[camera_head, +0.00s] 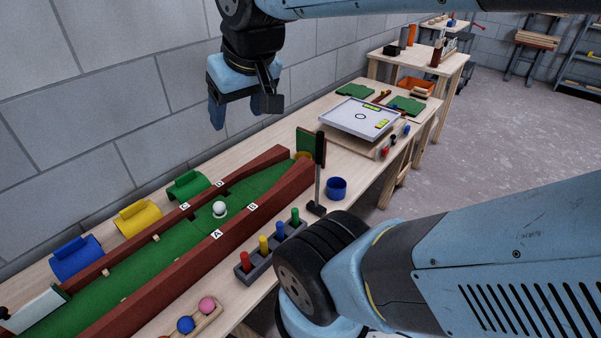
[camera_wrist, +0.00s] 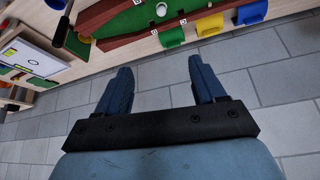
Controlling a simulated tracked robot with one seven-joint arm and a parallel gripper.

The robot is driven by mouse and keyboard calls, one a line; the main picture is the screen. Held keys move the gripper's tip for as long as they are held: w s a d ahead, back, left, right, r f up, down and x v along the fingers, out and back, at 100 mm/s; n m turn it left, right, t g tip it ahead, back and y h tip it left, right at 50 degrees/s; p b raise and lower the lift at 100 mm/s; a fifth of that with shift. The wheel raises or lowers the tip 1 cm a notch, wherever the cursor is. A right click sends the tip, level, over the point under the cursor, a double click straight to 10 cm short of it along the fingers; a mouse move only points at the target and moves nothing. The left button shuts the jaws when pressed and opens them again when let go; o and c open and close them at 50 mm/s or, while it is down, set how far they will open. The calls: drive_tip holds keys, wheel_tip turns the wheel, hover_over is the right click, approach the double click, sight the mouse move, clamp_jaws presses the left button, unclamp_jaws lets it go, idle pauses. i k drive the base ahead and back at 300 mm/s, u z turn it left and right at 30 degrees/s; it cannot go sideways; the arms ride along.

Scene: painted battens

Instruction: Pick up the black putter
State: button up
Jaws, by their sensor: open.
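The black putter (camera_head: 320,152) stands upright near the right wall of the green putting lane. It has a black grip at the top, a thin grey shaft and a black foot at table level. In the wrist view its dark grip (camera_wrist: 62,32) shows at the upper left. My gripper (camera_head: 243,110) is open and empty, high up near the block wall, to the left of the putter and apart from it. In the wrist view the two blue fingers (camera_wrist: 160,68) are spread with only wall between them.
The green lane (camera_head: 130,274) has red-brown side walls and a white ball (camera_head: 219,209). A blue cup (camera_head: 336,188) stands right of the putter. A rack of coloured pegs (camera_head: 270,253) stands in front. A white-topped game board (camera_head: 360,118) lies behind.

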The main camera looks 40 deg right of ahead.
sight(312, 205)
drive_tip(key=u, duration=1.1)
drive_tip(key=k, duration=1.6)
drive_tip(key=z, duration=0.3)
drive_tip(key=i, duration=0.5)
